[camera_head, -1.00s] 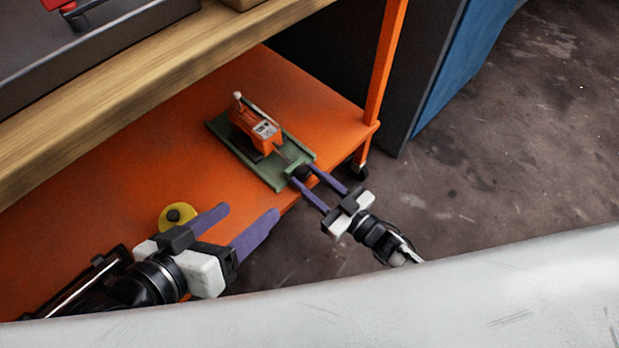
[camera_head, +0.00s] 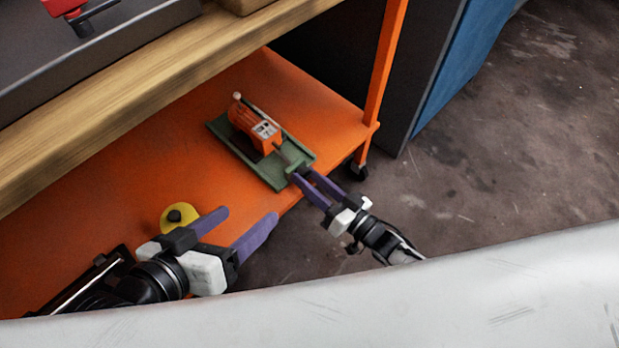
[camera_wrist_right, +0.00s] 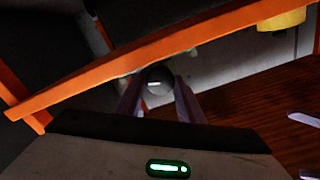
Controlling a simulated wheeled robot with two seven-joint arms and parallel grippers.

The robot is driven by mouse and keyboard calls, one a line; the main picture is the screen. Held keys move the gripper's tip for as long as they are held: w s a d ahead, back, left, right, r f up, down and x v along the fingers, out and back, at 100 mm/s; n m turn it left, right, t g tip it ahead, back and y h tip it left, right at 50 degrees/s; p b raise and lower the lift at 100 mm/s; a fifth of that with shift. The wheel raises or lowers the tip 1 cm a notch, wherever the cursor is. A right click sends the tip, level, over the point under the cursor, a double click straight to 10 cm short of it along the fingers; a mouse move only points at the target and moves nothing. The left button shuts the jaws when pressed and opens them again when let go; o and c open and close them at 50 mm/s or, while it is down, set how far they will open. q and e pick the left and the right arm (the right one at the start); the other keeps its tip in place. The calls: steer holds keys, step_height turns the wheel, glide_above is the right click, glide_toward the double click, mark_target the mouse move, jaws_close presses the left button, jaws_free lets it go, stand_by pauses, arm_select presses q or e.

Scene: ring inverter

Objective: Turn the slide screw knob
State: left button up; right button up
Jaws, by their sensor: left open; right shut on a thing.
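An orange device (camera_head: 256,130) with a small pale-tipped lever sits on a green slide base (camera_head: 222,129) on the orange shelf. The slide screw knob is at the base's near right end. In the head view it is largely hidden by my right gripper (camera_head: 302,174). In the right wrist view the dark round knob (camera_wrist_right: 155,80) shows between the purple fingers of the right gripper (camera_wrist_right: 158,90), which are shut on it. My left gripper (camera_head: 248,215) is open and empty, by the shelf's front edge, left of the right gripper.
A yellow round object with a black knob (camera_head: 180,217) lies on the orange shelf (camera_head: 300,90) beside my left gripper. A wooden worktop (camera_head: 130,85) overhangs the shelf. An orange post (camera_head: 385,65) stands at its right corner. The floor at right is clear.

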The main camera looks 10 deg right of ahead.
steer(key=shift+s+m, duration=0.1)
steer(key=shift+m, duration=0.4)
steer(key=o, duration=1.1)
steer(key=shift+c, duration=0.2)
